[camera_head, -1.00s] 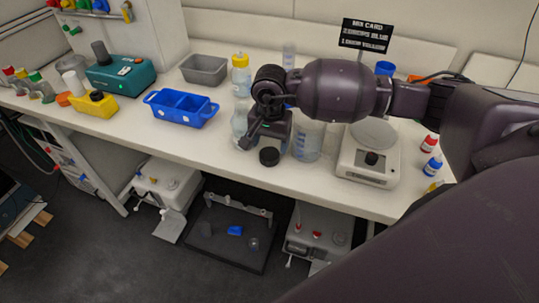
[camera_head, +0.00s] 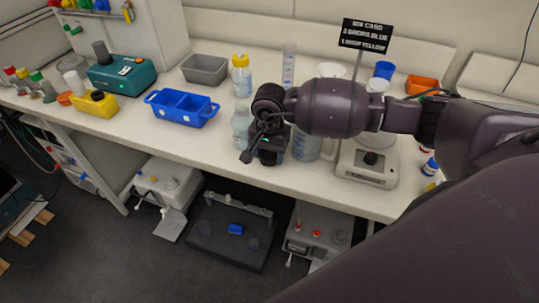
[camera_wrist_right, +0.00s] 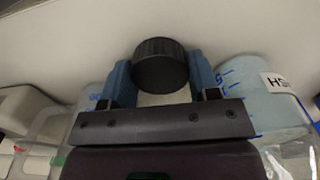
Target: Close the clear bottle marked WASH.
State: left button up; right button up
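A clear bottle (camera_head: 241,128) stands upright on the bench, just left of my right gripper in the head view. No cap shows on its top, and its marking is too small to read. My right gripper (camera_head: 257,158) is low over the bench beside it. In the right wrist view a ridged black cap (camera_wrist_right: 160,66) sits between the two blue fingers of my right gripper (camera_wrist_right: 162,78). Both fingers lie flush on its sides with no clear gap. In the head view the cap is largely hidden by the gripper. My left gripper is out of view.
A yellow-capped bottle (camera_head: 241,76) stands behind the clear bottle. A graduated beaker (camera_head: 307,145) and a scale (camera_head: 368,165) are to the right. A blue divided tray (camera_head: 181,109) lies left, with free bench between. A sign (camera_head: 366,36) stands behind.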

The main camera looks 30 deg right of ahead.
aim_at(270, 153)
jog(key=shift+r, duration=0.45)
notch_tip(270, 153, up, 19)
jog(key=shift+r+b, duration=0.1)
jog(key=shift+b, duration=0.25)
